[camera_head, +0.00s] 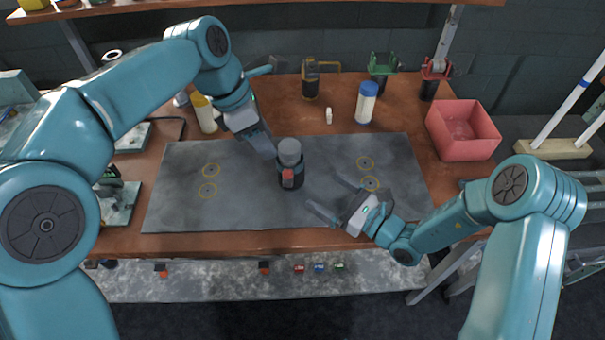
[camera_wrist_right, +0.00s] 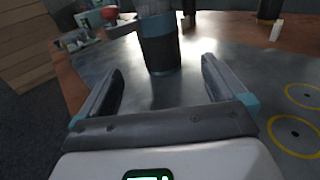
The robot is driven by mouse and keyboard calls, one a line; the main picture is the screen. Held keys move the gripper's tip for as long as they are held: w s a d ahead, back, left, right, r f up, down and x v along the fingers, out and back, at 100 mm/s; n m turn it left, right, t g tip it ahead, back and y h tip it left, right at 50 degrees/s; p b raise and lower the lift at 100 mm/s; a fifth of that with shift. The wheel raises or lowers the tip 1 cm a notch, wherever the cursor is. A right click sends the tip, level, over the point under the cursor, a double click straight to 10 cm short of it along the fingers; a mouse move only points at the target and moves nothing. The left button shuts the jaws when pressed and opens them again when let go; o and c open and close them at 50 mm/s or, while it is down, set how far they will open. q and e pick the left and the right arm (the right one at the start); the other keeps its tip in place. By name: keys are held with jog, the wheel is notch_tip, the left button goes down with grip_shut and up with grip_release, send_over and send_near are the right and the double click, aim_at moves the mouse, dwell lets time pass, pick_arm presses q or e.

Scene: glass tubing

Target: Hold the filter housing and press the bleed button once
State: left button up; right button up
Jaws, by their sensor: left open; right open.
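The filter housing (camera_head: 291,167) stands upright on the grey mat (camera_head: 235,213), a dark cylinder with a grey top. A red bleed button (camera_head: 288,176) shows on its near side.
Yellow rings mark the mat on both sides. Behind it stand a blue-capped bottle (camera_head: 366,103), a small white piece (camera_head: 329,116) and a yellow-capped bottle (camera_head: 204,114). A red bin (camera_head: 462,130) stands at right. The mat left of the housing is clear.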

aim_at(300, 176)
jog(key=x, duration=1.1)
jog(key=shift+w+a, duration=0.15)
jog(key=shift+a, duration=0.1)
